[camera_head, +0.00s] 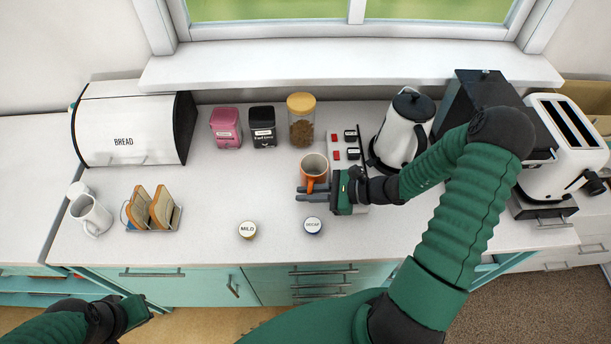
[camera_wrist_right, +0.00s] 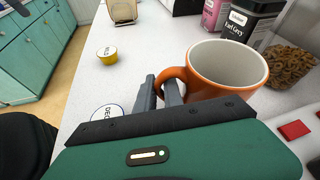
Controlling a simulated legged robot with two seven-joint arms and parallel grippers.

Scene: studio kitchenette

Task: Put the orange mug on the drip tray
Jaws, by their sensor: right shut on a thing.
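The orange mug (camera_head: 311,178) stands upright, apparently on the white counter, with its pale inside facing up. It also shows in the right wrist view (camera_wrist_right: 222,75). My right gripper (camera_head: 300,193) reaches in from the right, its dark fingers level and shut on the mug's handle (camera_wrist_right: 170,76). My left gripper (camera_head: 138,309) is low at the left, away from the mug; its fingers cannot be made out. A black machine (camera_head: 478,92) stands at the back right, partly behind my right arm. I cannot make out the drip tray for sure.
Mild (camera_head: 247,230) and decaf (camera_head: 313,225) pods lie near the front edge. The kettle (camera_head: 402,128) and toaster (camera_head: 562,140) stand right. A cookie jar (camera_head: 301,122) is behind the mug. Left are a toast rack (camera_head: 153,210) and white mug (camera_head: 91,214). The centre-left counter is clear.

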